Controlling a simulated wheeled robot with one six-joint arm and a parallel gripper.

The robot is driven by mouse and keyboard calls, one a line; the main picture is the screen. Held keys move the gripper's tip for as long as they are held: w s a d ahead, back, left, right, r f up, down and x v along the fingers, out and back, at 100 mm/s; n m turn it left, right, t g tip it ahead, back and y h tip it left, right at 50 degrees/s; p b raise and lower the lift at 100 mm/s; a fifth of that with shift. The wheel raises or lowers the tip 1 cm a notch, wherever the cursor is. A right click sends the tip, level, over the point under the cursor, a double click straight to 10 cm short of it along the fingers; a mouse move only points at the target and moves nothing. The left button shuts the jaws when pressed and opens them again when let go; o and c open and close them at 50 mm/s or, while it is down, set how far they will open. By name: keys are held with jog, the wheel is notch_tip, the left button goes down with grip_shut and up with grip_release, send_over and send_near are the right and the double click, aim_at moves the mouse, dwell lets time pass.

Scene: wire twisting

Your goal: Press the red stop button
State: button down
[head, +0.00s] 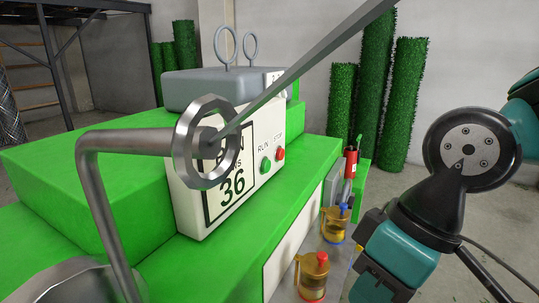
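The red stop button (280,154) is on the front face of a white control box (188,208), under the printed word STOP. It is small, round and in plain sight. A green button (265,166) under the word RUN is just to its left. My teal and black arm is at the right side, apart from the box and the button. No gripper fingers show in the head view.
A bent metal rod (125,141) with a faceted ring and a long thin bar cross the foreground. The box stands on a green machine (210,262). Amber oil cups (312,278) and a red cylinder (350,163) are at its right side. Green rolls (408,100) stand behind.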

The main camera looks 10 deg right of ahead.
jog(key=w+m+t+y+p, duration=0.2)
jog(key=w+m+t+p, duration=0.3)
jog(key=w+m, duration=1.25)
jog(key=w+d+f+m+t+h+p, duration=0.1)
jog(key=w+d+m+t, duration=0.3)
jog(key=w+m, duration=0.5)
jog(key=w+d+f+m+t+h+p, duration=0.1)
jog(key=w+d+m+t+h, duration=0.1)
jog(key=w+d+m+t, duration=0.3)
jog(key=w+m, duration=0.3)
jog(key=m, duration=0.1)
jog(key=shift+w, duration=0.35)
